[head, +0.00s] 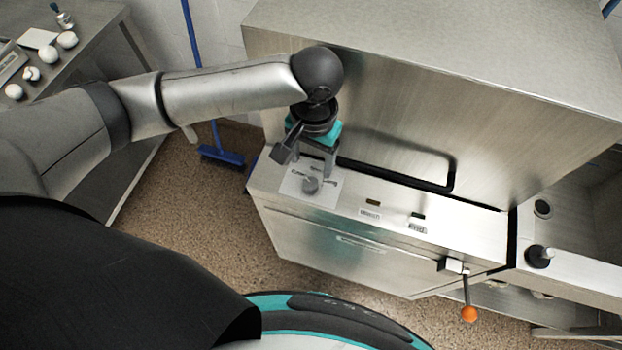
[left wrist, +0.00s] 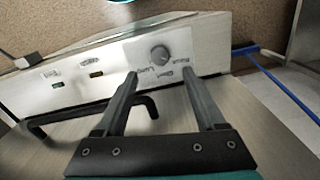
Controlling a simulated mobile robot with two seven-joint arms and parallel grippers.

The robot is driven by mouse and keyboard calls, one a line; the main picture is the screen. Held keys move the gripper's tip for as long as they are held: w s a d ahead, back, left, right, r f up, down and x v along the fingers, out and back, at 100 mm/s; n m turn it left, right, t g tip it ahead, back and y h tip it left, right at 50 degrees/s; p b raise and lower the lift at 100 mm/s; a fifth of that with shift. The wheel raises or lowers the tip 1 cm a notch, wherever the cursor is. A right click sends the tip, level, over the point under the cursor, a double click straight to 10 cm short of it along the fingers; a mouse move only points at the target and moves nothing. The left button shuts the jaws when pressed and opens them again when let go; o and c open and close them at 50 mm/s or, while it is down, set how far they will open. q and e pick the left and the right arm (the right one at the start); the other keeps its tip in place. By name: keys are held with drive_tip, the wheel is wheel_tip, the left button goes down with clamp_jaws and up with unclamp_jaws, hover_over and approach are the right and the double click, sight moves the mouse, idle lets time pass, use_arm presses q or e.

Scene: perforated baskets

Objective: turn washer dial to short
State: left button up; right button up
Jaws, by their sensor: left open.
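The washer dial (head: 311,185) is a small grey round knob on a white label plate at the left end of the steel washer's (head: 385,215) front panel. In the left wrist view the dial (left wrist: 160,54) sits just beyond my fingertips, roughly between them in the picture. Printed words surround it, too blurred to read surely. My left gripper (head: 316,172) points down over the panel beside the dial; it also shows in the left wrist view (left wrist: 160,74), open and empty, with the fingers apart. No contact with the dial is visible. My right gripper is not in view.
A black bar handle (head: 400,177) runs along the hood behind the panel. A lever with an orange ball (head: 468,313) sticks out at the right front. A blue broom (head: 221,157) stands left of the washer. A steel table (head: 92,45) with white round items is at the upper left.

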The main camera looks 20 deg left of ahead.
sight(310, 182)
use_arm(q)
wheel_tip(310, 182, down, 9)
drive_tip(key=shift+r+b, duration=0.2)
drive_tip(key=shift+b, duration=0.6)
drive_tip(key=shift+a, duration=0.1)
clamp_jaws()
